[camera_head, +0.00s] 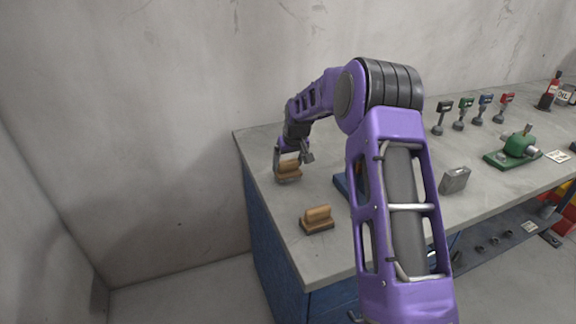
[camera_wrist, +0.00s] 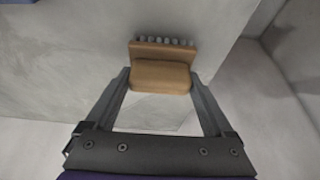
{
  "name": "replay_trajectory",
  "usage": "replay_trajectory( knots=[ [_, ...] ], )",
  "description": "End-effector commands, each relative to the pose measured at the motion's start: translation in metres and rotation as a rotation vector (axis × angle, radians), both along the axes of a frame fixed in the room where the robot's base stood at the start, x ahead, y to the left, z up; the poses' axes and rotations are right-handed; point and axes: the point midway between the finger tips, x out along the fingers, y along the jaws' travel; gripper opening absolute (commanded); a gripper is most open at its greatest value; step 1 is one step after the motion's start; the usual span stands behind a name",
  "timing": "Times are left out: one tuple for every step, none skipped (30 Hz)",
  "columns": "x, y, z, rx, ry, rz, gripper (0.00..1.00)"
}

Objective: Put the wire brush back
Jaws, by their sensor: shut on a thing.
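A wooden brush (camera_head: 289,168) with a tan handle is between the fingers of my gripper (camera_head: 290,160), at the far left corner of the bench. In the wrist view, the brush (camera_wrist: 162,52) shows a row of grey bristle tufts along its far edge, and the fingers stand on both sides of its handle. I cannot tell whether the held brush touches the bench top. A second, similar wooden brush (camera_head: 317,219) lies on the bench near its left front edge. It has a darker base, and its bristles are not clear.
The grey bench top (camera_head: 262,142) has free room around the held brush. A blue object (camera_head: 341,184) is partly hidden behind my arm. A grey metal block (camera_head: 454,180), a green machine (camera_head: 518,145) and several coloured-top tools (camera_head: 465,108) stand to the right.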

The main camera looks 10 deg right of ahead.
Motion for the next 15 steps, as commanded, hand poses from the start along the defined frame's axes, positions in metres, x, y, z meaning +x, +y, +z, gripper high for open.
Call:
replay_trajectory(
  knots=[
    [0.0, 0.0001, -0.0054, 0.0, 0.0, 0.0, 0.27],
    [0.0003, 0.0002, -0.0067, 0.0, -0.001, 0.0, 0.27],
    [0.0006, 0.0001, -0.0071, 0.0, -0.003, 0.0, 0.27],
    [0.0008, 0.0002, -0.0069, 0.0, -0.003, 0.0, 0.27],
    [0.0008, 0.0002, -0.0067, 0.0, -0.004, 0.0, 0.27],
    [0.0008, 0.0002, -0.0066, 0.0, -0.003, 0.0, 0.27],
    [0.0007, 0.0001, -0.0066, 0.0, -0.003, 0.0, 0.27],
    [0.0007, 0.0001, -0.0066, 0.0, -0.003, 0.0, 0.27],
    [0.0006, 0.0001, -0.0071, 0.0, -0.003, 0.0, 0.27],
    [0.0005, 0.0002, -0.0079, 0.0, -0.003, 0.0, 0.27],
    [0.0005, 0.0001, -0.0091, 0.0, -0.003, 0.0, 0.27],
    [0.0005, 0.0001, -0.0107, -0.001, -0.002, 0.0, 0.27],
    [0.0005, 0.0001, -0.0117, -0.001, -0.002, 0.0, 0.27],
    [0.0002, 0.0001, -0.0113, 0.0, -0.001, 0.0, 0.91],
    [0.0001, 0.0001, -0.0108, 0.0, -0.001, 0.0, 0.98]
  ],
)
